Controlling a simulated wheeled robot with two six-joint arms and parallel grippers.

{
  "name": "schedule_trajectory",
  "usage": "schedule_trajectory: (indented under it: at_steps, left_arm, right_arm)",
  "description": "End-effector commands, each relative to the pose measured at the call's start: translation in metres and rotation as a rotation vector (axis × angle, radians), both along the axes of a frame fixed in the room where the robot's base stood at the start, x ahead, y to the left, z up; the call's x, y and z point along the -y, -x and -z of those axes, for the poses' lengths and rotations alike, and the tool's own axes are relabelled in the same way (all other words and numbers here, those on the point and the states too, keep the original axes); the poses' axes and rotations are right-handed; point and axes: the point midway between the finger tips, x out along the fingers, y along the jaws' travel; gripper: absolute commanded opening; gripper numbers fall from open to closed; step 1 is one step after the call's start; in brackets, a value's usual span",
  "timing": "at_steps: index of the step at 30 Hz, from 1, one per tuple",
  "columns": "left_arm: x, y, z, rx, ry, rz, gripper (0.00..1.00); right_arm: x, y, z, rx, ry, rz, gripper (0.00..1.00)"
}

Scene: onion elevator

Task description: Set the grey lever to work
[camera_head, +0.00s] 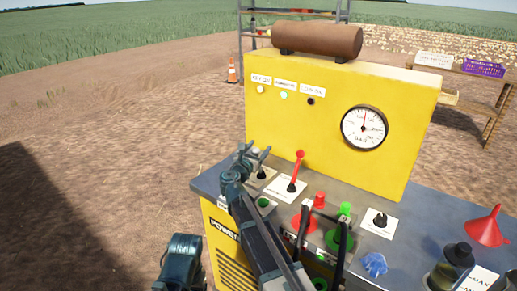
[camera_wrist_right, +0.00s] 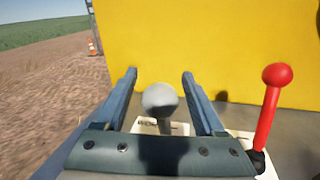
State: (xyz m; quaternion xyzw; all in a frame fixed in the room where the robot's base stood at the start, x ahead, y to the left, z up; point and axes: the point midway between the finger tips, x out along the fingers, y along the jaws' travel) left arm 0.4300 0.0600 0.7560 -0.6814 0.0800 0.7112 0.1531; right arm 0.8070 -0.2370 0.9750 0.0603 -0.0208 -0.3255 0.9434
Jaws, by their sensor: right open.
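The grey lever has a round grey knob, seen in the right wrist view (camera_wrist_right: 160,99) on a short stem above a white plate. In the head view its base (camera_head: 262,173) shows at the panel's left end, with the upper part mostly masked by my gripper. My right gripper (camera_head: 257,153) is open over it. In the right wrist view the open fingers (camera_wrist_right: 160,80) stand on either side of the knob, with gaps on both sides. My left gripper is not clearly seen.
A red lever (camera_head: 297,170) stands close on the right. Red and green valves (camera_head: 343,230), a black knob (camera_head: 380,219) and a red funnel (camera_head: 486,228) are farther right. The yellow housing (camera_head: 340,85) with a gauge (camera_head: 364,128) rises behind the panel.

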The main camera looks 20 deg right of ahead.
Motion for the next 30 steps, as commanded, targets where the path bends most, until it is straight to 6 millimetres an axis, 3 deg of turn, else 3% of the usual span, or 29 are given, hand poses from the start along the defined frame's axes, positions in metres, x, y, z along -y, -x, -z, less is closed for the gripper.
schedule_trajectory:
  at_steps: [5,17,30]
  left_arm:
    - [0.0,0.0,0.0,0.0,0.0,0.0,0.73]
    - [0.0,0.0,0.0,0.0,0.0,0.0,0.73]
    - [0.0,0.0,0.0,0.0,0.0,0.0,0.73]
  right_arm:
    - [0.0,0.0001,0.0,0.0,0.0,0.0,0.71]
    - [-0.0002,0.0004,0.0,0.0,0.0,0.0,0.01]
    - [-0.0002,0.0004,0.0001,0.0,0.0,0.0,0.0]
